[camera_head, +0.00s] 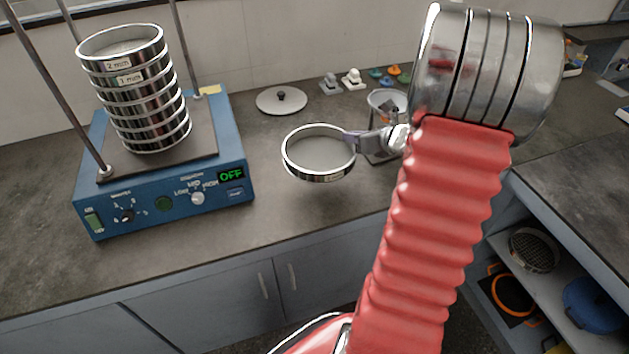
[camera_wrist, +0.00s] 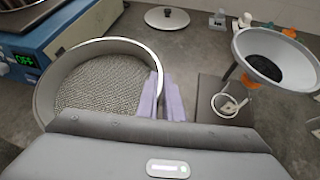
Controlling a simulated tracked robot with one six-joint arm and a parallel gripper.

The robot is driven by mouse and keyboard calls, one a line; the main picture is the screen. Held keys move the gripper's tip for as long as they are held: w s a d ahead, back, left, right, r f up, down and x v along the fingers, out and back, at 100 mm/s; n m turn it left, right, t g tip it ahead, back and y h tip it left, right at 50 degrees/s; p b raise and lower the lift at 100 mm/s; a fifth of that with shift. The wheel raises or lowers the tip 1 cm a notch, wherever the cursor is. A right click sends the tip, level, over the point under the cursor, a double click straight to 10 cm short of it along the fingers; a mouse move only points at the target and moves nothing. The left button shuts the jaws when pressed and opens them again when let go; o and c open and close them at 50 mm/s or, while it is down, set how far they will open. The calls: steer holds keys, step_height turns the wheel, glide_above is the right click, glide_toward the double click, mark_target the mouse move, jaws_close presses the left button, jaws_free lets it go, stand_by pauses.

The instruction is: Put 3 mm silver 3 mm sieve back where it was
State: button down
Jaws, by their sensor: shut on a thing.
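The silver sieve (camera_head: 318,178) is a shallow round metal ring with a mesh floor. My gripper (camera_head: 362,142) is shut on its right rim and holds it roughly level, seemingly above the bench front. In the wrist view the sieve (camera_wrist: 62,62) fills the left side, with the pale purple fingers (camera_wrist: 162,98) at its right edge. Its label is too small to read. A tilted-looking stack of sieves (camera_head: 148,100) stands on the blue shaker (camera_head: 218,196), with labels reading 2 mm and 3 mm or 1 mm near its top. The shaker display reads OFF.
A round lid (camera_head: 281,101) with a black knob lies on the bench behind the sieve. A funnel on a stand (camera_wrist: 268,60) is close to the right of my gripper. Shaker rods (camera_head: 62,95) rise beside the stack. Bench between shaker and sieve is clear.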

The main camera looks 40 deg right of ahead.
mark_target(351, 152)
steer(key=shift+w, duration=0.1)
steer(key=shift+f, duration=2.85)
steer(key=shift+f, duration=0.1)
steer(key=shift+f, duration=2)
steer(key=c, duration=1.9)
jaws_free()
